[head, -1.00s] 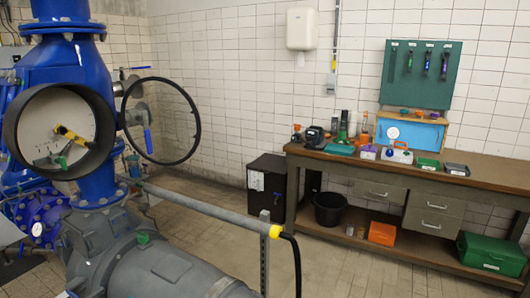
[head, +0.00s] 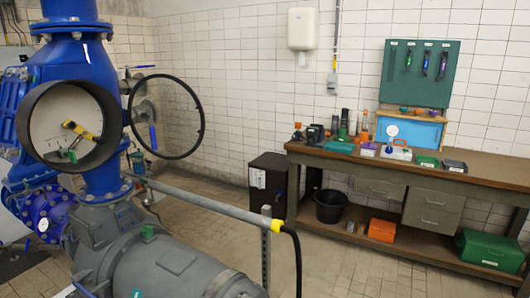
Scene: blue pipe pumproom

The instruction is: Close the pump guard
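The pump guard (head: 203,121) appears to be the round, dark-rimmed cover with a see-through middle. It stands swung open to the right of a dark round housing (head: 22,128) on the blue pump pipe. The housing's front is uncovered, and a pale inner face (head: 55,115) shows. A yellow-handled tool (head: 79,130) and a small green piece (head: 73,156) are inside the housing. Neither of my grippers is in view.
A grey rail with a yellow end (head: 250,219) and black hose runs in front of the pump. A workbench (head: 470,187) with tools and boxes stands along the right wall. Tiled floor (head: 345,260) lies open between the rail and bench.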

